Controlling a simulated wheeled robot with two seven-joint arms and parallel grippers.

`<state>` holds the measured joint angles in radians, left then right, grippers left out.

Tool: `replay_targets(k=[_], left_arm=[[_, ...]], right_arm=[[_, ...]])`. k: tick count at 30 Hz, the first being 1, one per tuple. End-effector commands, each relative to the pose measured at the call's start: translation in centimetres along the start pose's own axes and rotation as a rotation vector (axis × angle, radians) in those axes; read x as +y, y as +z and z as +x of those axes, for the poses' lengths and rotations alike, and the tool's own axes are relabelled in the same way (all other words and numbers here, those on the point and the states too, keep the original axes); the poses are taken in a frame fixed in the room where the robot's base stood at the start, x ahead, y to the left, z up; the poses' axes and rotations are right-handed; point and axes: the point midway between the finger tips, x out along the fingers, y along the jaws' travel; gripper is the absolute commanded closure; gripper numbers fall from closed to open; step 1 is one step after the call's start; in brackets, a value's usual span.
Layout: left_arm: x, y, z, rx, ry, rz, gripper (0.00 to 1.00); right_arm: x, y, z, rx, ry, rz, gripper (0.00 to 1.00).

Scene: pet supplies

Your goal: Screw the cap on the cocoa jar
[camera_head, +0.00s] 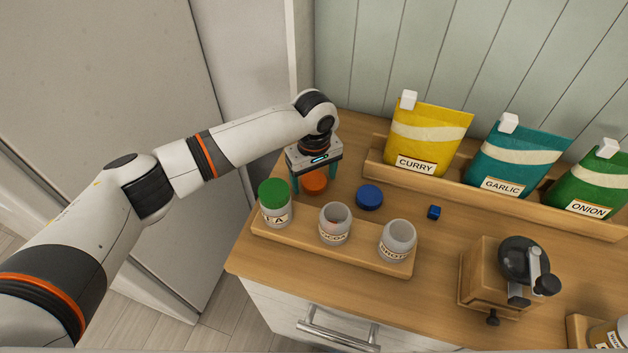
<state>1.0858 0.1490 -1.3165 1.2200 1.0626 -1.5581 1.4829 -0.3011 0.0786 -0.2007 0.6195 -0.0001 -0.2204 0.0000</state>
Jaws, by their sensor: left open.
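Three jars stand in a row on a wooden tray (375,260). The left jar (275,209), whose label seems to read TEA, wears a green cap. The middle jar (334,226) and the right jar (397,242) are uncapped. The middle label is small and looks like COCOA; the right label is hard to read. An orange cap (315,184) and a blue cap (369,197) lie on the counter behind the tray. My left gripper (314,187) points down over the orange cap, open, with one finger on each side of it. My right gripper is out of view.
A small blue cube (434,212) lies right of the blue cap. Curry (426,138), garlic (515,162) and onion (592,184) bags stand in a wooden rack (455,193) behind. A grinder (490,273) stands at the right. The counter between it and the tray is clear.

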Motion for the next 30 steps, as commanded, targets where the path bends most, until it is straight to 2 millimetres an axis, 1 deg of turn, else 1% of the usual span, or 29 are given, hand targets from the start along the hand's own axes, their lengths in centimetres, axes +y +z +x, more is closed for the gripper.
replay_targets(k=[3, 4, 11, 12, 20, 23, 26, 29, 30], left_arm=[[0.0, 0.0, 0.0, 0.000, 0.000, 0.000, 0.23], [0.0, 0.0, 0.0, 0.000, 0.000, 0.000, 0.26], [0.0, 0.0, 0.0, 0.000, 0.000, 0.000, 0.63], [0.0, 0.0, 0.0, 0.000, 0.000, 0.000, 0.70], [0.0, 0.0, -0.1, 0.000, 0.000, 0.000, 0.70], [0.0, 0.0, -0.5, 0.000, 0.000, 0.000, 0.70], [-0.1, 0.1, -1.3, -0.001, -0.002, 0.000, 0.70], [-0.1, 0.1, -2.8, -0.002, -0.003, 0.001, 0.70], [-0.1, 0.1, -3.6, -0.002, -0.003, 0.001, 0.70]], right_arm=[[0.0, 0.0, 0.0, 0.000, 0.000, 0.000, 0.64], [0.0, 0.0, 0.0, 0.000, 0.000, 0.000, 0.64], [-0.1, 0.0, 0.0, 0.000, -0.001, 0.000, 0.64], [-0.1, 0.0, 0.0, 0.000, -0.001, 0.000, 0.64], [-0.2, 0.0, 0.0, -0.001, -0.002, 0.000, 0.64], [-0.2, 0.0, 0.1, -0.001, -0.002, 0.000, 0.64], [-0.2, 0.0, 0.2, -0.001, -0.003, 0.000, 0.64], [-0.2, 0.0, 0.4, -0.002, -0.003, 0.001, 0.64], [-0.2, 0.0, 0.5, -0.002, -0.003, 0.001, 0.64]])
